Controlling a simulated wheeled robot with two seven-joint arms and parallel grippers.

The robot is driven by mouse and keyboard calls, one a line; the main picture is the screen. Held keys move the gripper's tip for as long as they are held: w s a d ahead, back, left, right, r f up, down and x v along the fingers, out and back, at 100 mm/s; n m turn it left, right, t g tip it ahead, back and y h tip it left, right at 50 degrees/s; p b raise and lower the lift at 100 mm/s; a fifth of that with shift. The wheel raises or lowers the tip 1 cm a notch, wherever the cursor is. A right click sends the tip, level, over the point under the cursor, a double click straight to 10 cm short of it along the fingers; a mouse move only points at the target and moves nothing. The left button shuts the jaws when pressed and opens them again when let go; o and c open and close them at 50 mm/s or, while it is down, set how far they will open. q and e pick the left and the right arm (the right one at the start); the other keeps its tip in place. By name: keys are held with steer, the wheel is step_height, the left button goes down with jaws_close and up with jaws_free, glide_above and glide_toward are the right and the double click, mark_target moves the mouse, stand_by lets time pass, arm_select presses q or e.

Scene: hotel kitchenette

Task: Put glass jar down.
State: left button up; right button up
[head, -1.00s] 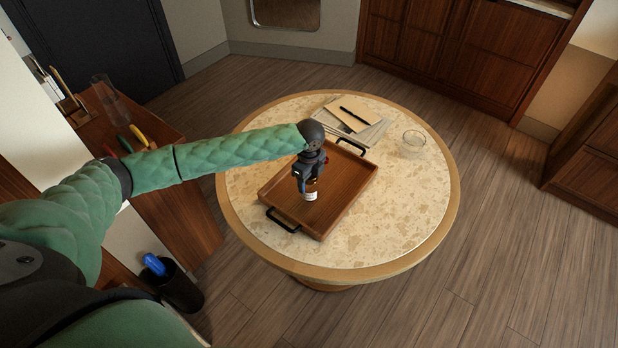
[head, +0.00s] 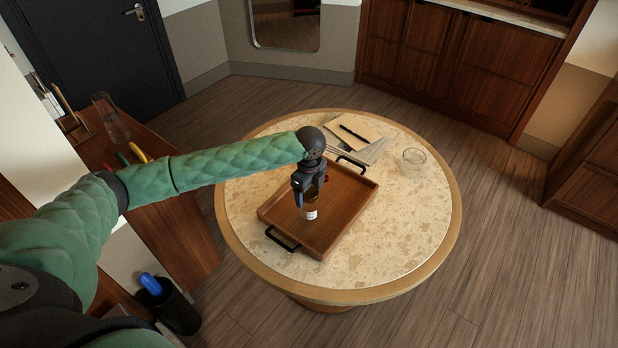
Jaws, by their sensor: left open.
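A small amber glass jar (head: 310,213) with a white label stands upright in the wooden tray (head: 345,215) on the round table. My left gripper (head: 309,197) reaches down over the jar from above. Its fingers are open around or just above the jar's top. The gripper hides the upper part of the jar, so I cannot tell whether a finger still touches it. My right gripper is not in view.
A clear drinking glass (head: 413,161) stands at the table's right. A notepad (head: 350,135) with a dark pen lies behind the tray. The tray has black handles (head: 283,239) and raised walls.

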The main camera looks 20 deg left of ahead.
arm_select(q)
step_height(320, 180, up, 7)
steer(key=b, duration=0.2)
steer(key=shift+r+b, duration=0.15)
steer(key=shift+b, duration=0.15)
steer(key=shift+r, duration=0.65)
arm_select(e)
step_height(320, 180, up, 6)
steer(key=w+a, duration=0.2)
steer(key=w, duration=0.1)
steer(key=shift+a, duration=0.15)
arm_select(q)
steer(key=shift+d+f, duration=0.1)
